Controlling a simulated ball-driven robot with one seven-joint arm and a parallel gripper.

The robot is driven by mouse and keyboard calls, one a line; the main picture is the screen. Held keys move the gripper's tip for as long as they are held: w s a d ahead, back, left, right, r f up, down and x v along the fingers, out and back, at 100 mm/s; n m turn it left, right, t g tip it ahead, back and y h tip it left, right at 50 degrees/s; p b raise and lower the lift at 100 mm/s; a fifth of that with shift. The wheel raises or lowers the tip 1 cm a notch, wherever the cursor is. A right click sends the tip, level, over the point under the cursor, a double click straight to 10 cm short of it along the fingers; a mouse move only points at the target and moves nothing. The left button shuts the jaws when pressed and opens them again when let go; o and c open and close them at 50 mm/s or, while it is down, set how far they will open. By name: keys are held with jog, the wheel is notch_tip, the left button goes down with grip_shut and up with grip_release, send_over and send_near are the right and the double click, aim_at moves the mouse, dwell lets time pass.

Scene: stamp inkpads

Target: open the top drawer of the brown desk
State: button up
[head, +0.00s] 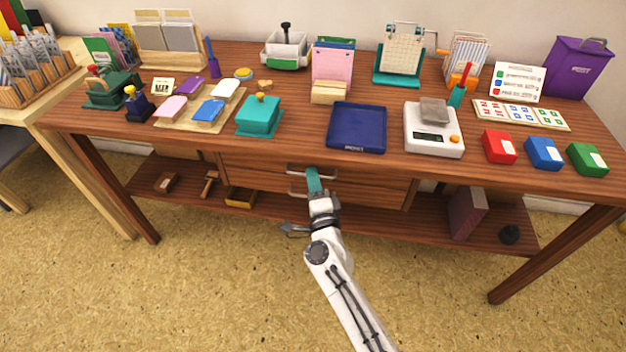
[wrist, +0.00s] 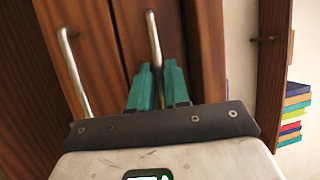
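The brown desk (head: 190,135) has two drawers stacked under its top. The top drawer (head: 255,167) carries a metal bar handle (head: 296,166), and the lower drawer (head: 265,187) has a similar handle (head: 295,192). Both drawer fronts look closed. My gripper (head: 312,172) reaches the top handle from the front. In the sideways wrist view, its teal fingers (wrist: 158,66) are close together, one on each side of the top handle (wrist: 153,38). The lower handle (wrist: 73,70) is free to the left. Part of the top handle is hidden by the fingers.
The desktop holds a blue tray (head: 357,147), a white scale (head: 434,148), a teal box (head: 258,118) and several stamps and inkpads. A low shelf (head: 350,220) under the drawers holds small items. The floor (head: 200,290) in front is clear.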

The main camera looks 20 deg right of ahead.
grip_shut()
dwell(1.1)
